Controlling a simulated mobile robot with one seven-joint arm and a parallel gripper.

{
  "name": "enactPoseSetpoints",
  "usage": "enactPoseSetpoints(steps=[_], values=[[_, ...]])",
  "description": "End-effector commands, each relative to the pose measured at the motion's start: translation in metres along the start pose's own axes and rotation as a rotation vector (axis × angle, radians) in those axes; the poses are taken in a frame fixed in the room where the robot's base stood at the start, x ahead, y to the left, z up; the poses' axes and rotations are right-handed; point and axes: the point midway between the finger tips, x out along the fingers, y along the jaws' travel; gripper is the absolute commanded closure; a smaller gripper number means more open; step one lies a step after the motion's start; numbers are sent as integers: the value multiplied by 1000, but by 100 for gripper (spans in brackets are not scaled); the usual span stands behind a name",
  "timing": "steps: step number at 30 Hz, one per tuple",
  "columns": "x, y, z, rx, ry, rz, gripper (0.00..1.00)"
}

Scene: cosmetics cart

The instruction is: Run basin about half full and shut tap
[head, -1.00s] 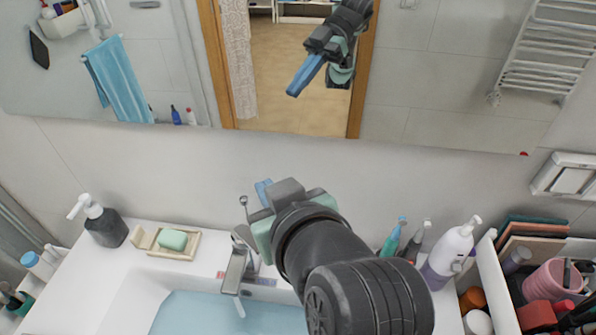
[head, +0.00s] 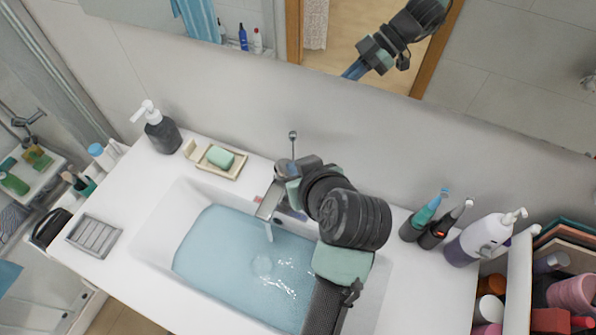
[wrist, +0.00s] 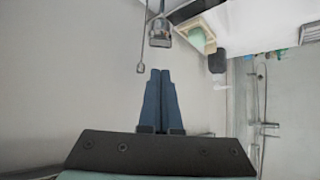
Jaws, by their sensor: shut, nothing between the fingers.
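The white basin (head: 155,232) holds pale blue water (head: 225,262), its surface below the rim. The chrome tap (head: 268,205) stands at the back edge; a stream (head: 269,232) falls from its spout and ripples the water. My gripper (wrist: 160,72) is shut and empty, its two blue fingers together. In the wrist view the tap (wrist: 160,36) lies ahead of the fingertips, with a gap in the picture. In the head view my arm hides the fingertips and part of the tap; I cannot tell whether they touch.
A thin rod with a knob (head: 293,136) rises behind the tap. A soap dish (head: 234,172) and a dark pump bottle (head: 161,132) stand left. The mirror is behind.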

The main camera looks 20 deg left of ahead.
Motion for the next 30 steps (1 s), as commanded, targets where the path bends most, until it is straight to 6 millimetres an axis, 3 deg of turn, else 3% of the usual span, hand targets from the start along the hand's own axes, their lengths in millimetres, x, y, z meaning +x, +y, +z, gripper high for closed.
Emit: enactPoseSetpoints(steps=[6, 20, 30], values=[[4, 0, 16, 1, 0, -1, 100], [6, 0, 22, 1, 12, 0, 100], [12, 0, 46, 1, 164, -1, 100]])
